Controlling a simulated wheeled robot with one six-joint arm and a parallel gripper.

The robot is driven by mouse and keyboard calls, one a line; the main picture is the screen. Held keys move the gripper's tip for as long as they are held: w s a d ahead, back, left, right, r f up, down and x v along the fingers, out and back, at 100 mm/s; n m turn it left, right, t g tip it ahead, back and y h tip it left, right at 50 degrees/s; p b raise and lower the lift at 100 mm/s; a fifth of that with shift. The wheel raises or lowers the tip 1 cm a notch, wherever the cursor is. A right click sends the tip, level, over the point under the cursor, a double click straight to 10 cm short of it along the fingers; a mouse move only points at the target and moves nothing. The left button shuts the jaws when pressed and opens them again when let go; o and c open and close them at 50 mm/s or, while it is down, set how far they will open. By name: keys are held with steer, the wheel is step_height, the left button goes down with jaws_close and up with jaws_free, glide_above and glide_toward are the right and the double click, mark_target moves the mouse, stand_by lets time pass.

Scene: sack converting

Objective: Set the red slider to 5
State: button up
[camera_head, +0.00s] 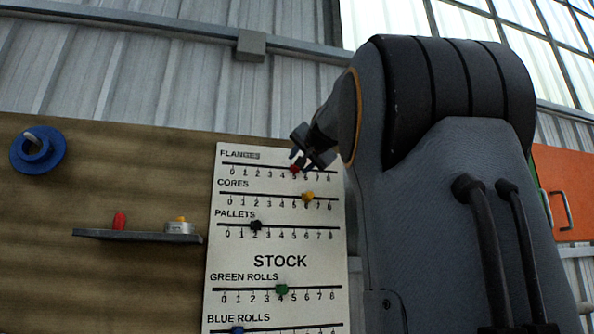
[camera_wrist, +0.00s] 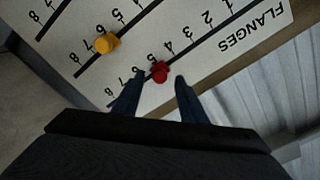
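The red slider (camera_head: 294,169) is a small red knob on the top track of the white board, the row labelled FLANGES. It stands at about the 5 mark. In the wrist view the red knob (camera_wrist: 160,71) lies just beyond the fingertips, near the printed 5. My gripper (camera_head: 300,158) is in front of the board at the FLANGES row. In the wrist view my gripper (camera_wrist: 156,88) is open, with one finger to each side of the knob and a gap on both sides. Whether the fingertips reach as deep as the knob is unclear.
The white board (camera_head: 232,260) has other sliders: yellow (camera_head: 307,196) at about 6 on CORES, black (camera_head: 256,225), green (camera_head: 282,289) and blue (camera_head: 237,330). A small shelf (camera_head: 135,235) with a red item stands left. A blue spool (camera_head: 38,150) hangs further left.

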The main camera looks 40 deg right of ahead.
steer(key=b+v, duration=0.1)
steer(key=v, duration=0.2)
steer(key=shift+s+a, duration=0.2)
steer(key=shift+s, duration=0.1)
steer(key=shift+a, duration=0.1)
stand_by(0.3)
